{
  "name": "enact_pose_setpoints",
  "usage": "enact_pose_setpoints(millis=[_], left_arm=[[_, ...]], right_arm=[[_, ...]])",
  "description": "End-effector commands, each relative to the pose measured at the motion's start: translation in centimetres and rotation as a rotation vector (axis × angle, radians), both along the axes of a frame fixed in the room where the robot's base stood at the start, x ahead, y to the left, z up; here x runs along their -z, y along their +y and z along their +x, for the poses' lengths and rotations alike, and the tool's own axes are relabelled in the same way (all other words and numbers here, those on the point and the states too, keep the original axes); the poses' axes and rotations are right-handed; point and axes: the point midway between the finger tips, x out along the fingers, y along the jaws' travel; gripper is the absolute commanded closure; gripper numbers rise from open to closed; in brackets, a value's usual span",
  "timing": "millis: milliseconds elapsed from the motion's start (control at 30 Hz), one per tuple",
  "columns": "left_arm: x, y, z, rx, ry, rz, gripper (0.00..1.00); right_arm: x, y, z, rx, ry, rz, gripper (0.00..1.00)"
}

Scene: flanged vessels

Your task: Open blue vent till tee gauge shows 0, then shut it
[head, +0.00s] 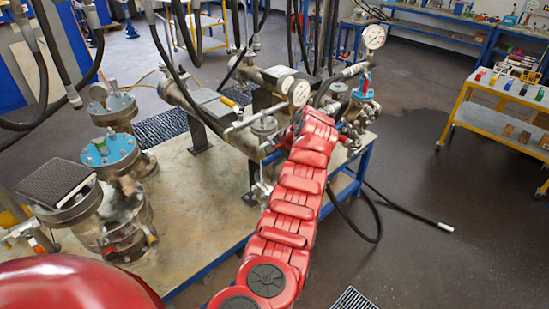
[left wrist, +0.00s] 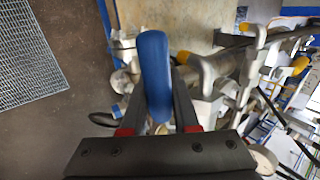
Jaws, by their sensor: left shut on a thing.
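The blue vent handle (left wrist: 155,62) stands between the two dark fingers of my left gripper (left wrist: 156,92) in the left wrist view, and the gripper is shut on it. In the head view my red left arm reaches to the pipework at the centre; its far end hides the gripper and the handle. One round white dial gauge (head: 299,92) stands on the pipework just beyond the arm's end. Another dial gauge (head: 374,37) stands higher at the right. I cannot tell which is the tee gauge, and neither needle can be read. My right gripper is not in view.
Flanged vessels, one with a blue flange (head: 110,153), stand on the left of the workbench (head: 190,200). Black hoses hang above and left. A loose hose (head: 415,216) trails over the floor at right. A yellow cart (head: 490,122) stands at far right.

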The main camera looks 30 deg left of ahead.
Motion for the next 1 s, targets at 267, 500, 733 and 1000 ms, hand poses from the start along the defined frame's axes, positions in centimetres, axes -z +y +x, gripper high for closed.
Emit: enact_pose_setpoints(millis=[267, 500, 733, 1000], left_arm=[[-0.24, -0.01, 0.13, 0.003, 0.011, 0.008, 1.0], [-0.29, -0.01, 0.18, 0.004, 0.008, 0.008, 1.0], [-0.26, 0.0, 0.15, 0.002, 0.009, 0.008, 0.41], [-0.19, 0.01, 0.09, 0.001, 0.011, 0.007, 0.41]], right_arm=[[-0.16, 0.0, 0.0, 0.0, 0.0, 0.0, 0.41], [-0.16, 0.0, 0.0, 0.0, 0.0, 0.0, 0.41], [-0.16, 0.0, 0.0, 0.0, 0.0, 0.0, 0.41], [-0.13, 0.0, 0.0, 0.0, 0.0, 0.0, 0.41]])
